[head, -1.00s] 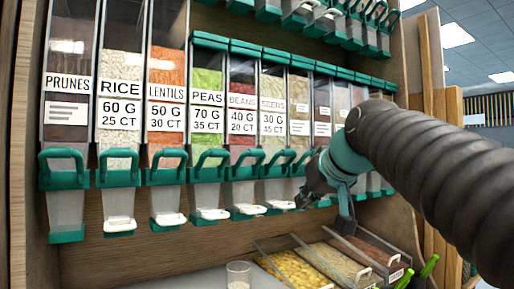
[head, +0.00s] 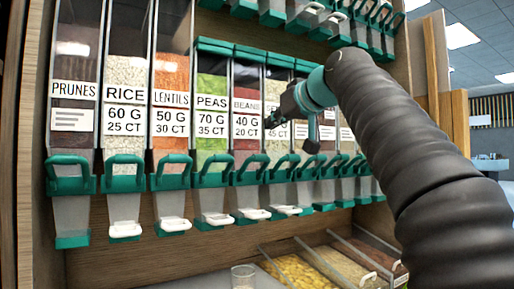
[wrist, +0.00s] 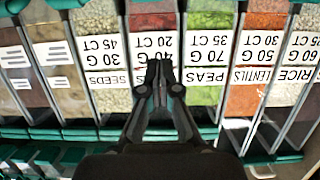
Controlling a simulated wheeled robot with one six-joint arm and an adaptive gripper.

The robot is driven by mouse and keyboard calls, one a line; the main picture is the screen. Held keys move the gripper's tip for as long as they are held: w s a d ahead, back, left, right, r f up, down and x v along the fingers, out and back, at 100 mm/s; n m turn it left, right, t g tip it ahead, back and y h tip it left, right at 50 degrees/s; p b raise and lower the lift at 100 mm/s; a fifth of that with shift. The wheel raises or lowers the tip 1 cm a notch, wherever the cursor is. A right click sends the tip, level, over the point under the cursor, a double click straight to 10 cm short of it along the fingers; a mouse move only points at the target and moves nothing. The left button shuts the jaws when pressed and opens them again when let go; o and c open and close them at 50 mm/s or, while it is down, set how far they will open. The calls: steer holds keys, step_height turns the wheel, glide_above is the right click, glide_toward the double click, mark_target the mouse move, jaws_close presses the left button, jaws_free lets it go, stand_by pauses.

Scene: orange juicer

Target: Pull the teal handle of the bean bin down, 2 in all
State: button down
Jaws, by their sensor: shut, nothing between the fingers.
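The bean bin (head: 247,104) is the clear bin labelled BEANS, 40 G, 20 CT, with dark red beans, between the peas and seeds bins. Its teal handle (head: 250,168) sits below the label, with a white tab (head: 255,213) lower down. My gripper (head: 269,122) is shut and empty, above the handle's level, near the bean bin's label. In the wrist view, which is upside down, the shut fingertips (wrist: 160,66) overlap the bean bin's label (wrist: 155,44).
The peas bin (head: 211,92) and lentils bin (head: 171,80) stand to the left, with similar teal handles. The seeds bin is to the right, partly behind my gripper. A clear cup (head: 243,277) stands below, left of open trays of grains (head: 330,268).

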steer(key=p, duration=0.2)
glide_above(257, 156)
steer(key=w+a, duration=0.1)
steer(key=w, duration=0.1)
step_height(257, 156, down, 2)
steer(key=shift+a+f, duration=0.1)
steer(key=shift+f, duration=0.3)
steer(key=shift+s+d+f+b, duration=0.3)
steer(key=shift+s+f, duration=0.2)
steer(key=shift+f, duration=0.25)
steer(key=shift+s+d+f+b, duration=0.2)
steer(key=shift+s+d+f, duration=0.2)
steer(key=shift+f, duration=0.35)
